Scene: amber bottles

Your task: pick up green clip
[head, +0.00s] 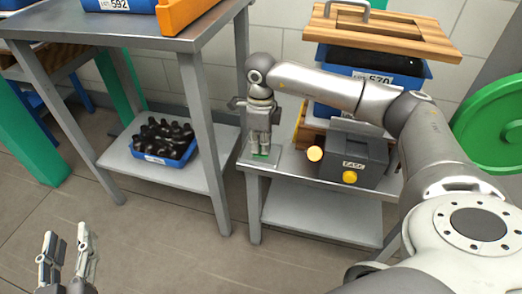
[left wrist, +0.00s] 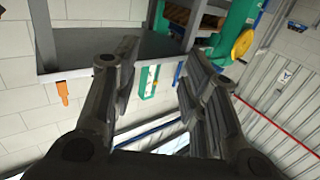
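A small green clip (head: 261,155) shows at the front left of the low metal bench top in the head view. My right gripper (head: 260,150) points down right over it, with its fingertips at the clip. The fingers look close together, but I cannot tell whether they are shut on the clip, and they partly hide it. My left gripper (head: 67,250) is at the lower left above the floor, open and empty. Its spread fingers also show in the left wrist view (left wrist: 160,85).
A dark box with a yellow button (head: 350,177) stands right of my right gripper. Behind are a blue crate (head: 425,88) and a wooden board (head: 390,36). A taller table (head: 130,32) stands left, with a blue bin of dark bottles (head: 162,158) on its lower shelf.

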